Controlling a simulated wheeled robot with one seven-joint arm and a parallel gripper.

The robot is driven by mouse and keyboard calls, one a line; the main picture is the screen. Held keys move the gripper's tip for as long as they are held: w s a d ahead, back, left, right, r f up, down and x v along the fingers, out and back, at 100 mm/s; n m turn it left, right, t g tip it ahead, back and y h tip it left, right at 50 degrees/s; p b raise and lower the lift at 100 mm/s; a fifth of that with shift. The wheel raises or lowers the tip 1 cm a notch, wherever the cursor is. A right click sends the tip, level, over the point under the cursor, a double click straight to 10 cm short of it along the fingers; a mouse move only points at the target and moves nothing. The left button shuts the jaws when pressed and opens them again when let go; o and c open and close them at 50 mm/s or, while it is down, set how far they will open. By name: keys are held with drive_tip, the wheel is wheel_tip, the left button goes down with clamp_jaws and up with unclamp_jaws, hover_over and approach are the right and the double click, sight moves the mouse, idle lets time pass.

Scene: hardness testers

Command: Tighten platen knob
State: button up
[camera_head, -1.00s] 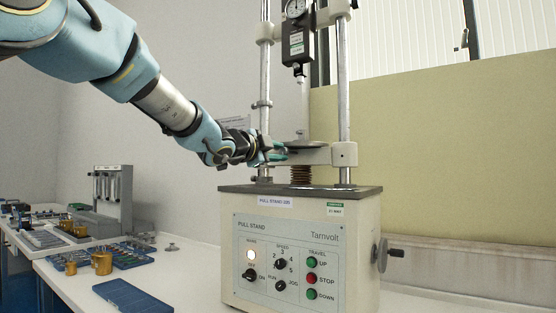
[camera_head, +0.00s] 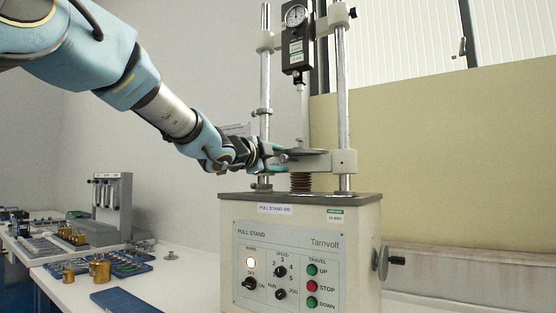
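The pull stand (camera_head: 300,250) stands on the white bench, with two steel columns and a dial gauge (camera_head: 296,18) above. Its round platen (camera_head: 306,151) sits on the crosshead (camera_head: 343,162) between the columns, over a bellows-like screw cover (camera_head: 300,182). My gripper (camera_head: 275,155) reaches in from the left to the left side of the platen, close by the left column. Its fingertips overlap the platen area and are small and dark. The platen knob is not clearly visible; a small part near the fingertips may be it. I cannot tell whether the fingers are shut.
A side crank (camera_head: 388,260) sticks out of the stand's right side. Blue trays (camera_head: 127,300), brass weights (camera_head: 99,270) and a grey rack (camera_head: 112,205) stand on the bench at left. A yellow-green panel (camera_head: 450,150) is behind. The bench right of the stand looks clear.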

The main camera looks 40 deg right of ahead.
drive_tip(key=shift+a, duration=0.1)
drive_tip(key=v, duration=1)
drive_tip(key=shift+a+b, duration=0.3)
drive_tip(key=shift+b, duration=0.1)
